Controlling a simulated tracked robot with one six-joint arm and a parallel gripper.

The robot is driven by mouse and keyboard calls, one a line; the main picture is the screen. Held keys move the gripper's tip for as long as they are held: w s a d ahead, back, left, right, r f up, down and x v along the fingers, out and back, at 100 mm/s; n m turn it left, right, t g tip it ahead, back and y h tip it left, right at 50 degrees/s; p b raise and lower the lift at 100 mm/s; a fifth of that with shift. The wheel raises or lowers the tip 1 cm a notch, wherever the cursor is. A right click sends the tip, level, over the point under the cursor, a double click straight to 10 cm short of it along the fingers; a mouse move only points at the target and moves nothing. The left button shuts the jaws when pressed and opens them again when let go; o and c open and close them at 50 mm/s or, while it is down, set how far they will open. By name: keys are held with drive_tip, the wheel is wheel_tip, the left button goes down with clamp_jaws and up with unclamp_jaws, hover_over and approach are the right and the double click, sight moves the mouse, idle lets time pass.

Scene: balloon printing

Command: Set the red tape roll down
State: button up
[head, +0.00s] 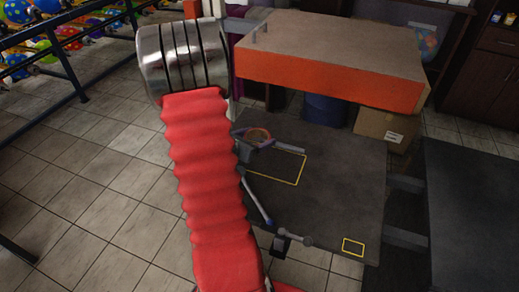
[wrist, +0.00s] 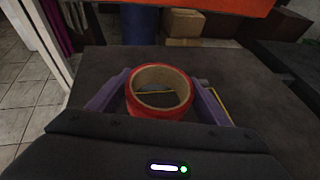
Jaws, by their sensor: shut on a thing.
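The red tape roll (wrist: 160,109) is a red ring with a tan inner core, held between the two purple fingers of my gripper (wrist: 160,95) in the wrist view. In the head view the roll (head: 259,132) shows as an orange-red ring in my gripper (head: 256,138), over the dark grey board (head: 340,150). Through the roll's hole in the wrist view I see part of a yellow line on the board. The gap between the roll and the board cannot be told. In the head view my red arm sleeve hides the board's left part.
A yellow rectangle (head: 304,170) is marked on the board by the gripper, and a small yellow square (head: 353,247) near its front right. An orange-sided table (head: 330,82) stands behind. A cardboard box (head: 385,128) and a blue bin (head: 325,109) sit beneath it.

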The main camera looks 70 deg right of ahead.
drive_tip(key=shift+f, duration=1.05)
drive_tip(key=shift+f, duration=2.05)
drive_tip(key=shift+f, duration=0.1)
drive_tip(key=o, duration=1.1)
drive_tip(key=v, duration=1.2)
